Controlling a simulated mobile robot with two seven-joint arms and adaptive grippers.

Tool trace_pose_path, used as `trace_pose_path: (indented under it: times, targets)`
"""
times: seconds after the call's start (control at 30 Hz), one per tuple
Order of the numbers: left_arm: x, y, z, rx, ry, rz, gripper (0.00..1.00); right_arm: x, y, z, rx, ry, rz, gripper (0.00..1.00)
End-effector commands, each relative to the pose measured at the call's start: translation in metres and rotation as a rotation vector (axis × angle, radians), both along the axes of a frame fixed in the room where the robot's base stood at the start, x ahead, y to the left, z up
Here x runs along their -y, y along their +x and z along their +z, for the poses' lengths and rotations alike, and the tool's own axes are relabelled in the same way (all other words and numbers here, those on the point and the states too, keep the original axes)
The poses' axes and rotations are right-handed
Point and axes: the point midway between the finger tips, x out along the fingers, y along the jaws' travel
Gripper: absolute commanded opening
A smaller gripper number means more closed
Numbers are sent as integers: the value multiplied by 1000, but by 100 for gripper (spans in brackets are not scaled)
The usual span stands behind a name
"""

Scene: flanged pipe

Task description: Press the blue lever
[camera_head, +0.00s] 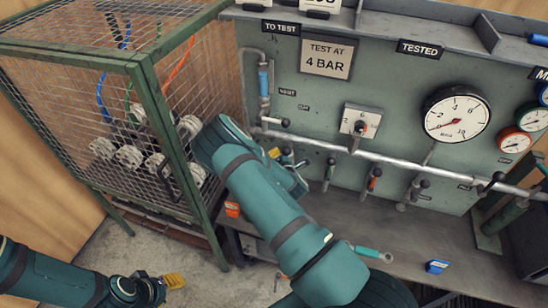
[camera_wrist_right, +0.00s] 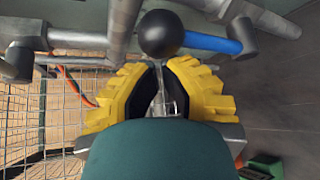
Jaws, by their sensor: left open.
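In the right wrist view, a blue lever-like bar (camera_wrist_right: 215,43) runs right from behind a black ball knob (camera_wrist_right: 160,33) to a grey metal joint. In the head view, a blue sleeve (camera_head: 263,80) stands upright at the panel's left; I cannot tell whether it is the same part. My right gripper (camera_wrist_right: 162,70), with yellow fingers, is just below the knob in the wrist view. Contact and finger closure are unclear. In the head view, the right arm mostly hides that gripper. My left gripper (camera_head: 175,281) is open at the lower left, away from the panel.
A wire cage (camera_head: 150,75) with a green frame stands close left of the right arm. A grey pipe (camera_head: 400,163) crosses the panel, with a red lever (camera_head: 374,178) below it. A blue block (camera_head: 437,266) lies on the bench (camera_head: 400,235).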

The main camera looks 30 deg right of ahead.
Motion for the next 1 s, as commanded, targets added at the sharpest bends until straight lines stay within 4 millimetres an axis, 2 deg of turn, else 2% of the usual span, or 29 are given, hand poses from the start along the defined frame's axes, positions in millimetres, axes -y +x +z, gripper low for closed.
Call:
trace_pose_path:
  times: [1.0]
  targets:
    - [1, -2, -16, -6, 0, -4, 47, 6, -7, 2, 98, 85, -2, 0]
